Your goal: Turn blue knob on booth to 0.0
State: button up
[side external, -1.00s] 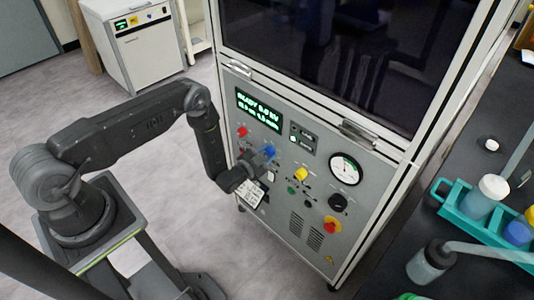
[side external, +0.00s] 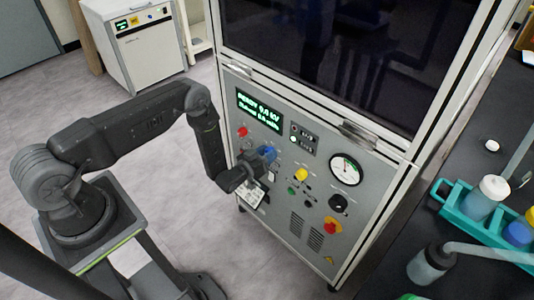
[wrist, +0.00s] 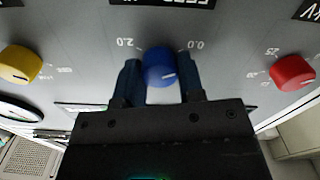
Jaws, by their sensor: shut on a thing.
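The booth's blue knob (wrist: 160,66) is on the grey control panel, between the printed marks 2.0 on the left and 0.0 on the right in the upside-down wrist view. A short white line on the knob points to the right, toward the 0.0 side. My gripper (wrist: 159,80) has one dark finger on each side of the knob and is shut on it. In the side view, the gripper (side external: 263,157) reaches the panel from the left and partly hides the blue knob (side external: 270,153).
A red knob (wrist: 292,72) and a yellow knob (wrist: 21,65) flank the blue one. The panel also has a green-lit display (side external: 259,108), a round gauge (side external: 345,169) and a red-yellow stop switch (side external: 333,225). A black bench with bottles stands at the right.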

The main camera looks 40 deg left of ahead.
jog(key=shift+n, duration=0.7)
jog(key=o, duration=0.9)
jog(key=shift+s, duration=0.1)
jog(key=s, duration=1.3)
jog(key=shift+s, duration=0.35)
